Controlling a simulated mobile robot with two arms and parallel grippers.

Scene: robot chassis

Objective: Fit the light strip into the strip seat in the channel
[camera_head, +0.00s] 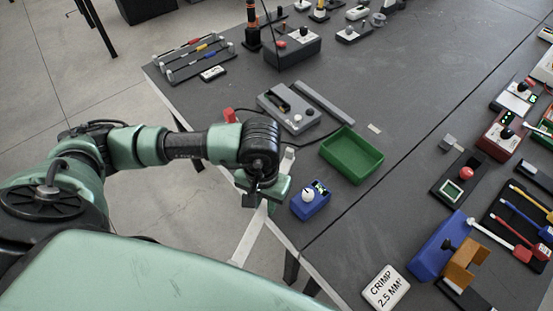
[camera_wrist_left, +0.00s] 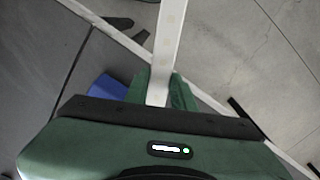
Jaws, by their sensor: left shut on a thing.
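My left gripper (camera_head: 268,200) is shut on the light strip (camera_head: 248,238), a long, thin white bar. The gripper is beyond the table's near-left edge, beside the blue device. The strip slants across the grip, with a short end above and a longer part below, over the floor. In the left wrist view the strip (camera_wrist_left: 168,45) runs up from between the green fingers (camera_wrist_left: 160,90). A long grey bar (camera_head: 325,103), possibly the channel, lies on the table beyond the gripper; its seat cannot be made out. My right gripper is not in view.
A blue device (camera_head: 311,201) with a white knob and a green tray (camera_head: 351,155) stand near the gripper. A grey box (camera_head: 289,108) lies beside the grey bar. Several devices line the right side. The table between the tray and the right-hand devices is mostly clear.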

